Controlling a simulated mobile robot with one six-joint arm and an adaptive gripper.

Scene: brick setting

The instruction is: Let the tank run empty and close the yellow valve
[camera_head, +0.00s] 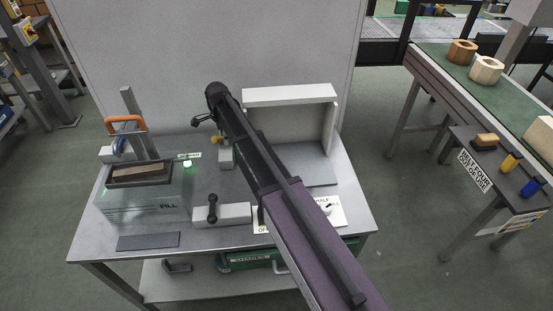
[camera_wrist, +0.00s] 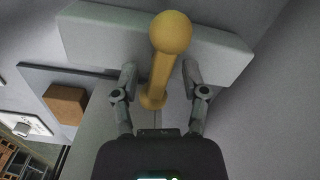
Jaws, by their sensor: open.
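The yellow valve shows in the wrist view as a lever with a round knob (camera_wrist: 171,34), on a pale grey body. In the head view only a small yellow part (camera_head: 216,140) shows beside my gripper (camera_head: 203,120). My gripper (camera_wrist: 159,74) is open, with one finger on each side of the yellow lever; whether either touches it I cannot tell. The clear grey tank (camera_head: 120,206), marked FILL, stands at the left of the metal table. Its water level is hard to make out. A small green light (camera_head: 187,163) glows beside it.
A grey block with a black lever (camera_head: 212,212) sits at the front. A white open-sided box (camera_head: 290,96) stands behind my arm. My arm partly hides a white panel with a knob (camera_head: 328,208). A conveyor (camera_head: 450,62) with wooden pieces runs at the right.

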